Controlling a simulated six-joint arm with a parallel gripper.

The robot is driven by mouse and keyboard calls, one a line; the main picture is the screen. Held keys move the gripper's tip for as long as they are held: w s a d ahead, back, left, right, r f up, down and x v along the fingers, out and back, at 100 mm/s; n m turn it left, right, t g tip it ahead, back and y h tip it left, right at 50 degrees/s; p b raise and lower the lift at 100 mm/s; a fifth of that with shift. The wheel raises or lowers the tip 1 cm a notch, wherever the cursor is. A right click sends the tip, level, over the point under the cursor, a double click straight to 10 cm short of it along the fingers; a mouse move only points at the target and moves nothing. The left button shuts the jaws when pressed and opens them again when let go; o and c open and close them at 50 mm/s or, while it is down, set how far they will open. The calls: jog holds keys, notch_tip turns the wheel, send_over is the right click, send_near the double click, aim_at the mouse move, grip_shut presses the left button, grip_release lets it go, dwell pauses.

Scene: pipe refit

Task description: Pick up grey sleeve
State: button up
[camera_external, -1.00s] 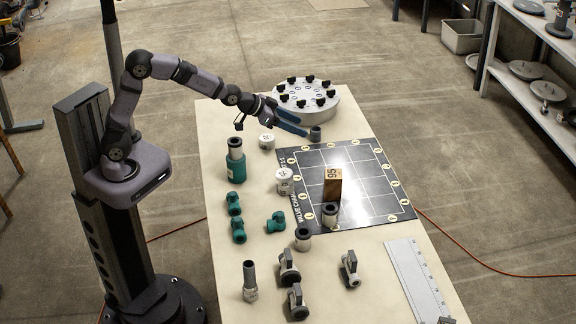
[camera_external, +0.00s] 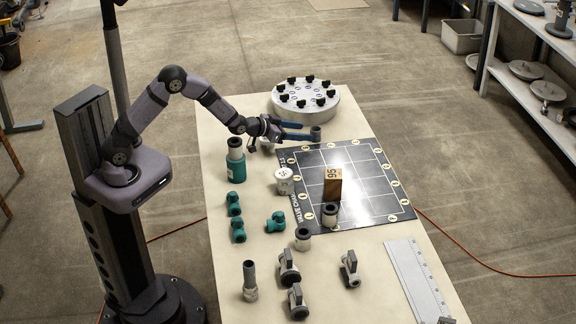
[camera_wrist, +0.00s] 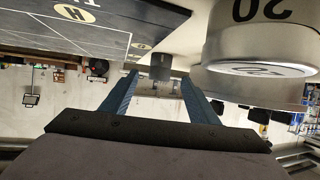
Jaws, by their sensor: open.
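In the wrist view the sleeve (camera_wrist: 160,67) shows near the gap between the fingertips of my gripper (camera_wrist: 159,82). Nothing is held. I cannot tell whether the sleeve is fully between the fingers or just ahead of them.
A round white flange with black knobs (camera_external: 305,98) stands behind. The black mat (camera_external: 375,165) bears a wooden block (camera_external: 332,185). Teal fittings (camera_external: 276,222) and valves (camera_external: 289,266) stand nearer.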

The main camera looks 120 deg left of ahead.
aim_at(311, 133)
jog(key=shift+p+x, duration=0.85)
jog(key=shift+x, duration=2.75)
jog(key=shift+c, duration=0.6)
jog(key=c, duration=1)
